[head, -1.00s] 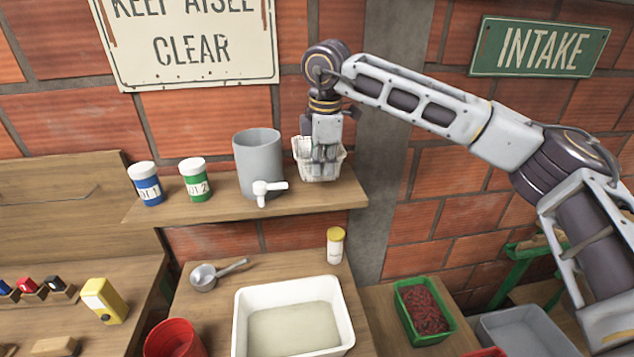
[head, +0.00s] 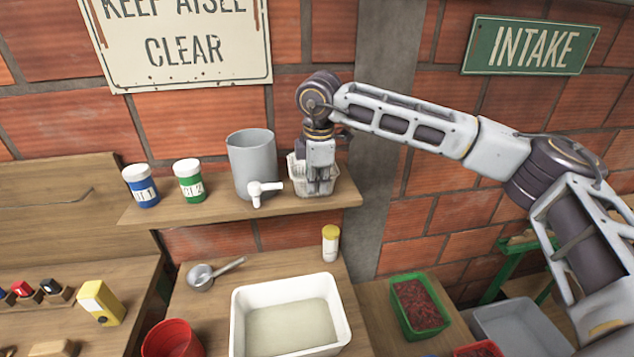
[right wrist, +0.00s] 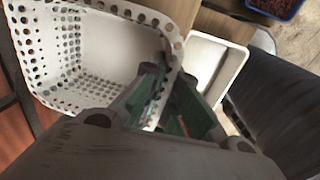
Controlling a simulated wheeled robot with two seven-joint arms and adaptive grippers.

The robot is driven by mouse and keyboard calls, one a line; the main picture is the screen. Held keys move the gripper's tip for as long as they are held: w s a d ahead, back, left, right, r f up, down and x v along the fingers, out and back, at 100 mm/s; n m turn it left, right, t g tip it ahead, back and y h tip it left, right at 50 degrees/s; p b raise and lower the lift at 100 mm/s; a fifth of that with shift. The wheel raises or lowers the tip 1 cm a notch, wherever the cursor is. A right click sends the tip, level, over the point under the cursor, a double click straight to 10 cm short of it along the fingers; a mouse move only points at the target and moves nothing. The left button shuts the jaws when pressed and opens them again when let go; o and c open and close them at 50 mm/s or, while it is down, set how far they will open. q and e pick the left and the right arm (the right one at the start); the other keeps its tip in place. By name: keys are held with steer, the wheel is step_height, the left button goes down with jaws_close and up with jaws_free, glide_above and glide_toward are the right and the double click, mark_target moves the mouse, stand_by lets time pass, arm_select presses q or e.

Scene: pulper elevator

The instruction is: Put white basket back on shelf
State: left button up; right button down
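The white basket (head: 297,180) is at the right end of the wall shelf (head: 225,209), right of the grey tapped container. It looks upright, with its base at the shelf surface; I cannot tell whether it fully rests there. My right gripper (head: 319,182) points down at the basket from above. In the right wrist view, its green-padded fingers (right wrist: 168,98) lie on either side of the perforated wall of the basket (right wrist: 105,60) and look closed on it. The fingers partly hide that wall. My left gripper is not in view.
The grey tapped container (head: 252,162) stands close left of the basket. Green (head: 189,181) and blue (head: 141,187) jars stand further left. Below are a white tub (head: 237,325), a yellow-capped bottle (head: 330,244), a metal scoop (head: 201,277) and a green crate (head: 420,334).

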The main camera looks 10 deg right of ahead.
steer(key=shift+f, duration=0.2)
steer(key=c, duration=1.6)
jaws_free()
steer(key=shift+c, duration=0.2)
steer(key=shift+r, duration=0.1)
steer(key=shift+r, duration=0.55)
step_height(320, 180, up, 11)
steer(key=s+b, duration=0.1)
steer(key=b, duration=0.1)
steer(key=shift+s, duration=0.35)
